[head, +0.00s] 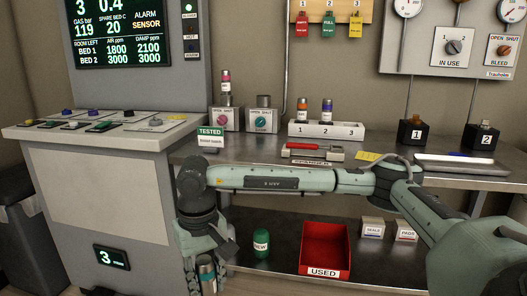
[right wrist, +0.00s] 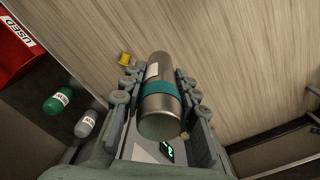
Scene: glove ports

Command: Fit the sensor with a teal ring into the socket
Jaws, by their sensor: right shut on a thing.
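The sensor with a teal ring (right wrist: 158,108) is a metal cylinder with a white label. My right gripper (right wrist: 155,88) is shut around it. In the head view my right gripper (head: 206,262) hangs low in front of the bench, left of the lower shelf, with the sensor (head: 207,274) pointing down between its fingers. Two valve boxes stand on the bench. The right box (head: 262,120) has a teal knob and a grey socket (head: 263,101) on top with no sensor standing in it. The left box (head: 226,119) has a pink knob and carries a sensor with a pink ring (head: 225,82). My left gripper is out of view.
A white rack (head: 326,131) holds an orange-ringed sensor (head: 303,110) and a blue-ringed sensor (head: 327,109); place 3 looks empty. A red USED bin (head: 325,245) and a green cylinder (head: 261,242) are on the lower shelf. A TESTED sign (head: 210,138) stands at the bench's left end.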

